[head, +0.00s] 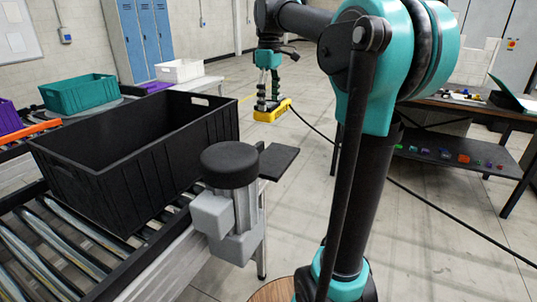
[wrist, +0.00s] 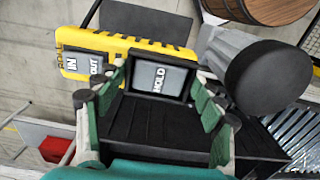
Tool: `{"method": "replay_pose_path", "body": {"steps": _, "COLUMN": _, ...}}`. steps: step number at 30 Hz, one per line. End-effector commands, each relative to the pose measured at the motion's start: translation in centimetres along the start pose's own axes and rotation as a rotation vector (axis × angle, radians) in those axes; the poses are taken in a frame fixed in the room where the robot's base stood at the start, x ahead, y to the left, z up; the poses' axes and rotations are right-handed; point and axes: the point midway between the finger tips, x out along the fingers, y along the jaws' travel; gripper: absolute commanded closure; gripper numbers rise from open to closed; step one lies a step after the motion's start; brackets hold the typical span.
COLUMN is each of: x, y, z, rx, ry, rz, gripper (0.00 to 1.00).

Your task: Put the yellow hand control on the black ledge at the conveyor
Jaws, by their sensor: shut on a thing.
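The yellow hand control (head: 270,115) hangs in the air beyond the conveyor in the head view, with a black cable trailing from it to the right. In the wrist view the hand control (wrist: 132,44) shows keys marked IN, OUT and HOLD. My gripper (head: 268,101) points down and is shut on it, with green-padded fingers on either side of the HOLD key in the wrist view. The black ledge (head: 279,161) is a small flat plate at the conveyor's side, empty, nearer to the head camera than the control. A dark flat plate (wrist: 150,22) behind the control in the wrist view looks like this ledge.
A grey motor with a black cap (head: 229,166) stands right beside the ledge. A large black crate (head: 95,170) sits on the roller conveyor (head: 60,250) to the left. A workbench (head: 470,112) with a lower shelf stands at right. Open floor lies between bench and conveyor.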

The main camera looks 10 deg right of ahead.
Motion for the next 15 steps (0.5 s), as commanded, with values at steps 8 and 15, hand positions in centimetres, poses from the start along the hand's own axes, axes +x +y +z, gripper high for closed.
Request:
{"method": "replay_pose_path", "body": {"steps": 8, "x": 6.9, "y": 0.0, "z": 0.0, "rx": 0.0, "ry": 0.0, "rz": 0.0, "gripper": 0.74}}
{"method": "replay_pose_path", "body": {"steps": 15, "x": 11.8, "y": 0.0, "z": 0.0, "rx": 0.0, "ry": 0.0, "rz": 0.0, "gripper": 0.74}}
